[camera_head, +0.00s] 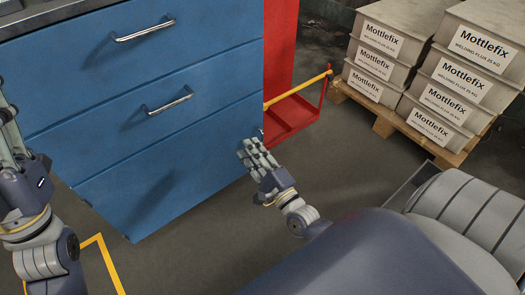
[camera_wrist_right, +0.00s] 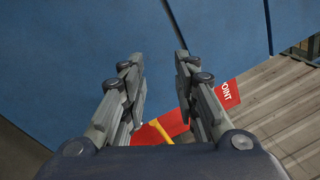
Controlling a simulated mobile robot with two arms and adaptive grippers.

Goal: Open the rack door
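No part can be surely told as the rack door. A red upright frame (camera_head: 280,42) with a red tray-like base (camera_head: 290,118) and a yellow bar (camera_head: 298,91) stands beside the blue cabinet. My right gripper (camera_head: 249,146) is near the cabinet's lower right corner, just left of the red base in the head view. In the right wrist view my right gripper (camera_wrist_right: 159,58) is open, with nothing between its fingers and a blue panel (camera_wrist_right: 210,35) beyond. My left gripper (camera_head: 8,125) is at the left edge, partly cut off; its opening is unclear.
The blue cabinet (camera_head: 190,68) has bar handles (camera_head: 168,103). Labelled Mottlefix boxes (camera_head: 380,45) are stacked on a wooden pallet (camera_head: 385,125) at the upper right. Yellow floor tape (camera_head: 107,262) lies at the lower left. Open floor (camera_head: 195,240) lies before the cabinet.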

